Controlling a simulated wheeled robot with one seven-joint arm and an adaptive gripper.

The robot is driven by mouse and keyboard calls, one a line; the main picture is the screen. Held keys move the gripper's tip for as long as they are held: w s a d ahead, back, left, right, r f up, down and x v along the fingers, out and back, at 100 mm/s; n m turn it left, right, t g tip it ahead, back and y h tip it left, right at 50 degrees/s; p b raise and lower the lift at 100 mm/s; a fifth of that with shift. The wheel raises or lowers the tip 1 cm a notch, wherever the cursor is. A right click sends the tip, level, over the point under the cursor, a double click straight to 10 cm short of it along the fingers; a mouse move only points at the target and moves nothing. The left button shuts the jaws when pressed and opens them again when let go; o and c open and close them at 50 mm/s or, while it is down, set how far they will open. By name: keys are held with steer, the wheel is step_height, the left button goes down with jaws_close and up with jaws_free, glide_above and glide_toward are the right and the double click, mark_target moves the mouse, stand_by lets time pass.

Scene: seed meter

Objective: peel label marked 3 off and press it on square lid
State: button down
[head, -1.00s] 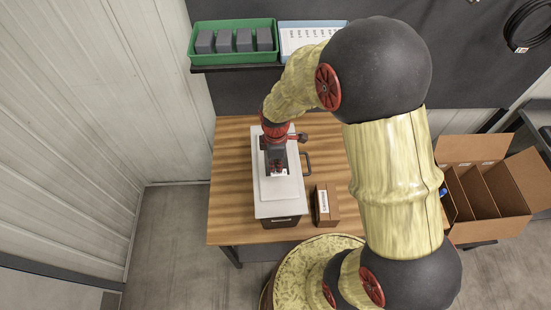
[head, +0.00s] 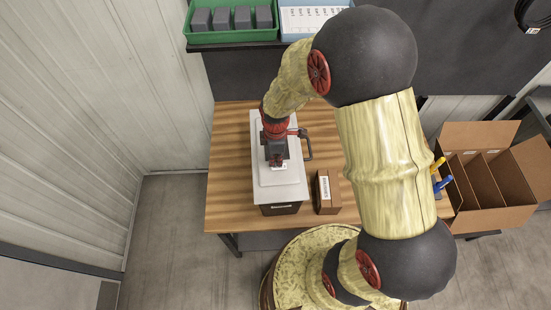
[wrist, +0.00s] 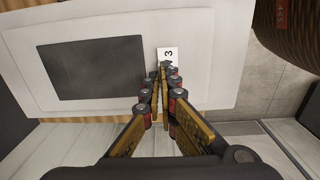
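A small white label marked 3 (wrist: 168,54) shows at my fingertips in the wrist view. My gripper (wrist: 165,72) has its fingers brought together on the label's near edge. In the head view, my gripper (head: 277,160) points down over the white lid (head: 290,190), with a bit of white at its tips. The lid looks rectangular, with a raised inner panel, and lies on a dark box. The wrist view shows a dark grey rectangle (wrist: 90,68) on the lid (wrist: 215,60), left of the label. I cannot tell whether the label touches the lid.
A handle (head: 308,145) sticks out right of the lid. A small brown carton (head: 328,192) stands beside it on the wooden table (head: 228,190). A green tray (head: 190,36) with grey blocks and a white label sheet (head: 312,20) sit on the shelf. An open cardboard box (head: 497,215) stands right.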

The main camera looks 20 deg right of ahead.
steer(key=shift+f+b, duration=0.3)
steer(key=shift+f, duration=0.15)
stand_by(0.8)
steer(key=c, duration=2.6)
jaws_free()
steer(key=o, duration=0.6)
steer(key=shift+o, duration=0.2)
steer(key=shift+r, duration=0.1)
steer(key=shift+r+p, duration=2.25)
steer(key=shift+r, duration=1.25)
